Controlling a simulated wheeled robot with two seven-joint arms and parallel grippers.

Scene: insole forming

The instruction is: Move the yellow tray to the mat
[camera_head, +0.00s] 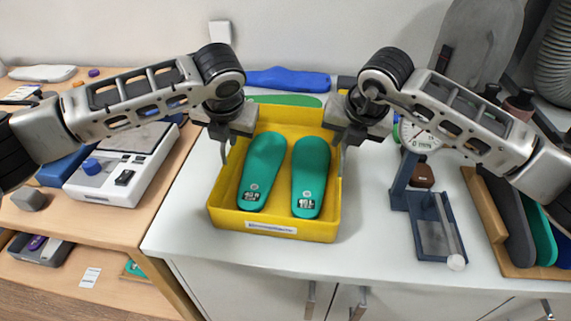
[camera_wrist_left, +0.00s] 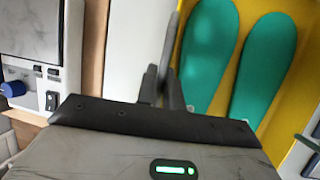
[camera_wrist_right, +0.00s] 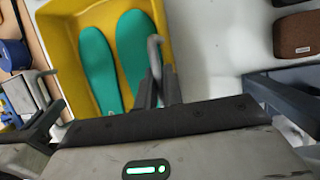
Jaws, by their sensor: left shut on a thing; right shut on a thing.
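The yellow tray (camera_head: 275,224) is at the middle of the white counter, with two green insoles (camera_head: 262,170) (camera_head: 310,175) lying inside it. I cannot tell if its base touches the counter. My left gripper (camera_head: 224,150) is shut on the tray's left wall, and my right gripper (camera_head: 342,150) is shut on its right wall. The tray also shows in the left wrist view (camera_wrist_left: 243,50) and the right wrist view (camera_wrist_right: 66,60). A flat green thing (camera_head: 285,100) shows behind the tray; I cannot tell if it is the mat.
A blue object (camera_head: 287,79) lies at the back by the wall. A dial gauge on a dark blue stand (camera_head: 440,225) is to the right, beside a rack of insoles (camera_head: 510,225). A white device (camera_head: 120,172) stands on the wooden table at left. The counter's front edge (camera_head: 300,270) is bare.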

